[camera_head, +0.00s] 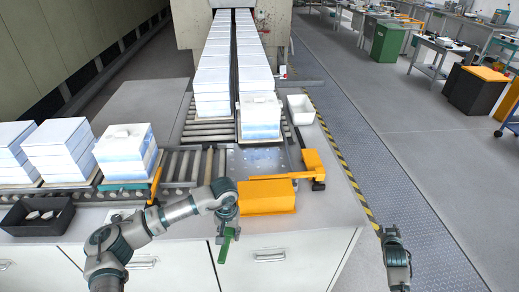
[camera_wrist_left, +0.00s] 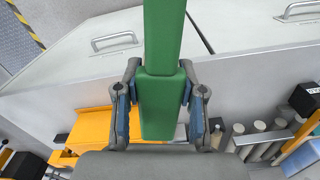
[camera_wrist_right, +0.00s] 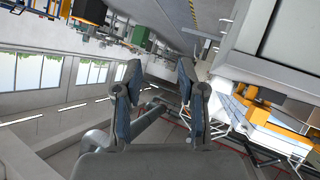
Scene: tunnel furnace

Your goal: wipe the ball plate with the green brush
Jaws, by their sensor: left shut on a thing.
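My left gripper (camera_head: 226,229) is shut on the green brush (camera_head: 227,247) in front of the white cabinet. The brush hangs below the fingers, apart from the ball plate. In the left wrist view the fingers (camera_wrist_left: 160,98) sit on both sides of the green brush (camera_wrist_left: 162,45); its bristles cannot be made out. The ball plate (camera_head: 255,160) is a grey metal plate with small dots, set in the table beyond the orange box, behind and right of my left gripper. My right gripper (camera_head: 391,233) is beyond the table's right side; in the right wrist view its fingers (camera_wrist_right: 158,80) are apart and empty.
An orange box (camera_head: 267,197) with an orange arm lies between my left gripper and the plate. White-blue stacks (camera_head: 260,115) stand on rollers behind the plate. A white tray (camera_head: 300,109) is at back right, a black bin (camera_head: 38,217) at left.

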